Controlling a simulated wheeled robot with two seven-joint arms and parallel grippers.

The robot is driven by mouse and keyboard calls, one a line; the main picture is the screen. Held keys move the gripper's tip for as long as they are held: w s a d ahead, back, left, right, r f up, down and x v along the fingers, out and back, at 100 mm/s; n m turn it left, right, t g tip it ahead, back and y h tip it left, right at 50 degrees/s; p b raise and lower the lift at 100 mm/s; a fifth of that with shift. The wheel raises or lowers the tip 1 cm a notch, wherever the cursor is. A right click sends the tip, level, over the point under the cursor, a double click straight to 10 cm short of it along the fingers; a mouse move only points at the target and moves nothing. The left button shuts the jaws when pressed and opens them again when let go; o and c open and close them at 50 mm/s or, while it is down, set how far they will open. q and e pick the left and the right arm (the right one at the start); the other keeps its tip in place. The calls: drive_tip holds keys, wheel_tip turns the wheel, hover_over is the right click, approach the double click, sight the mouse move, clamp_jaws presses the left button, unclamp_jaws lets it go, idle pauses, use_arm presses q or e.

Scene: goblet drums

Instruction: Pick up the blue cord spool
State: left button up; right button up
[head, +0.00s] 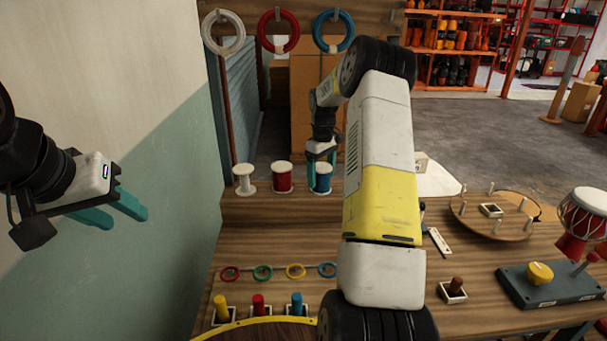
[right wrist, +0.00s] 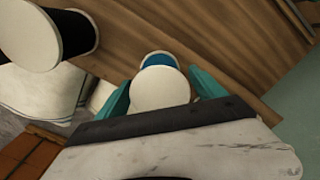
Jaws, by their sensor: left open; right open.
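The blue cord spool (head: 323,183) stands upright at the far edge of the wooden workbench, right of the red and white spools. My right gripper (head: 321,158) is over it, pointing down, with its teal fingers on either side of the spool's top. In the right wrist view, the spool's white top (right wrist: 160,90) sits between the open fingers (right wrist: 160,92), with blue cord showing beyond it. Whether the fingers touch the spool I cannot tell. My left gripper (head: 120,210) is open and empty in the air, left of the bench.
The red spool (head: 283,180) stands close left of the blue one, and the white spool (head: 244,180) is farther left. Coloured rings (head: 263,272) and pegs lie nearer. A round pegged board (head: 492,214), a drum (head: 581,218) and a knob box (head: 548,282) are at right.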

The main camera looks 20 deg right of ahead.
drive_tip(key=shift+f, duration=0.7)
drive_tip(key=c, duration=1.3)
drive_tip(key=shift+c, duration=0.6)
drive_tip(key=shift+r, duration=0.2)
